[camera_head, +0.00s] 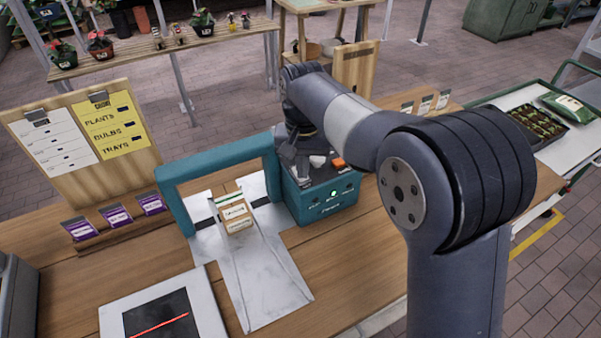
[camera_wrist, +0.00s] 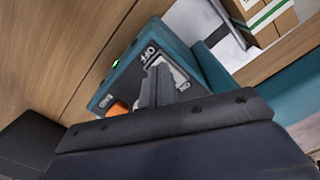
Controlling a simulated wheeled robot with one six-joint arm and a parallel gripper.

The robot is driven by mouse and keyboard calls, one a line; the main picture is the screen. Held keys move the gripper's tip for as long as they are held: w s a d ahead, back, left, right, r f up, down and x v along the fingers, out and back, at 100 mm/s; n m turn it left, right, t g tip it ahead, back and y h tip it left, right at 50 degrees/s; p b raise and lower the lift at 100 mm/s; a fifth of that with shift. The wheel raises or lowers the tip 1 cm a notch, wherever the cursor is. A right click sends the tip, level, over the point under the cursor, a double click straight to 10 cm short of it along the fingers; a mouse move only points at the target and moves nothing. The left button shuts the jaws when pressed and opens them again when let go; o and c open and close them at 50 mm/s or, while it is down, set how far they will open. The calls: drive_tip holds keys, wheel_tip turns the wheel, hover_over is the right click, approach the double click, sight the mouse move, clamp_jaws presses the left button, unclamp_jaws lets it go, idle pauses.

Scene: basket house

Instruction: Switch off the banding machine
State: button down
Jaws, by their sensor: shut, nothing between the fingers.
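The banding machine is a teal arch (camera_head: 219,160) joined to a teal control box (camera_head: 326,204) on the wooden bench. A small green light (camera_head: 333,194) glows on the box front, and it also shows in the wrist view (camera_wrist: 116,65). The dark top panel carries an "OFF" label (camera_wrist: 148,53), a pale control part (camera_wrist: 181,77) and an orange part (camera_wrist: 117,108). My gripper (camera_wrist: 157,76) is shut and empty, its fingertips over the panel close to the label and pale part. Whether they touch is unclear. The fingers partly hide the control.
A brown package with a green-and-white band (camera_head: 235,213) sits on the metal chute (camera_head: 262,280) by the arch. A noticeboard (camera_head: 85,135) and purple packets (camera_head: 115,215) stand to the left. A flat dark-topped device (camera_head: 165,310) lies at the front. A cart with seedlings (camera_head: 540,120) is right.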

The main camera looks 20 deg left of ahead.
drive_tip(key=shift+f, duration=0.25)
drive_tip(key=shift+r, duration=0.2)
wheel_tip(320, 180, up, 7)
drive_tip(key=p, duration=0.6)
drive_tip(key=shift+p, duration=0.3)
drive_tip(key=shift+f, duration=0.1)
drive_tip(key=shift+f, duration=0.15)
